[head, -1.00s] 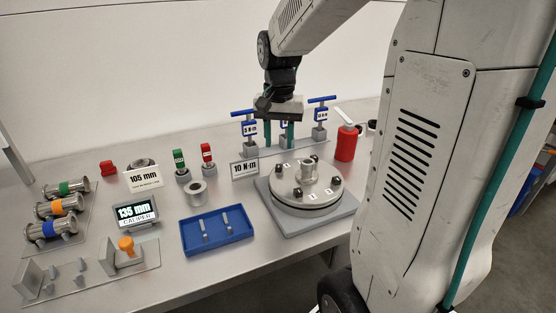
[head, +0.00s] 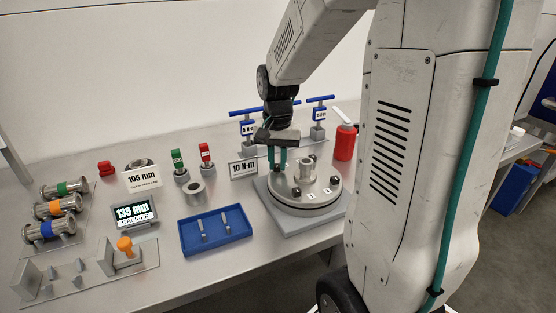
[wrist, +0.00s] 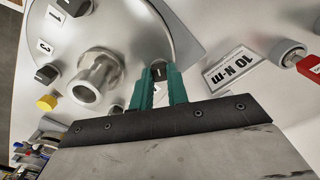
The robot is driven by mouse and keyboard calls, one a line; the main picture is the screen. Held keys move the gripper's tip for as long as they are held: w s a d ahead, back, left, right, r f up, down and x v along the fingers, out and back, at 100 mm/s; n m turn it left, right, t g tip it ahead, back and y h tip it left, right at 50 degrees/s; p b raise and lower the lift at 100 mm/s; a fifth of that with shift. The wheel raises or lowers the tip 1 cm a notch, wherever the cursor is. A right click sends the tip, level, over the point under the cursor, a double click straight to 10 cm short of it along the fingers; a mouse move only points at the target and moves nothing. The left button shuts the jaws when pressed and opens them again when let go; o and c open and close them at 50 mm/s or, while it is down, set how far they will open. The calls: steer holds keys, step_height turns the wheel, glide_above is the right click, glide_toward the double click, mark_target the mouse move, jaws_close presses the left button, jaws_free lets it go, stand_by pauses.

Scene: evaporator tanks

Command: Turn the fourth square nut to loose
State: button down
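A round metal flange (head: 325,194) carries several dark square nuts around a central hollow stub; one dark nut (head: 335,180) shows at its right. My gripper (head: 277,166) points down at the flange's far left edge. In the wrist view, its two green fingers (wrist: 160,80) stand on either side of a dark square nut (wrist: 158,72). I cannot tell whether they touch it. That nut's label is hidden. Nuts beside labels 1 (wrist: 75,6) and 3 (wrist: 47,74) stand clear of the fingers.
A 10 N·m sign (head: 243,168) stands left of the flange. Blue-handled tools (head: 319,118) stand behind, with a red bottle (head: 345,142) to the right. A blue tray (head: 216,230) lies in front left. A yellow-topped piece (wrist: 47,103) shows in the wrist view.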

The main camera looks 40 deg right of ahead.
mark_target(277, 165)
steer(key=shift+n, duration=3.4)
steer(key=c, duration=1.4)
jaws_free()
steer(key=shift+o, duration=0.2)
step_height(277, 165, up, 8)
steer(key=shift+f, duration=0.15)
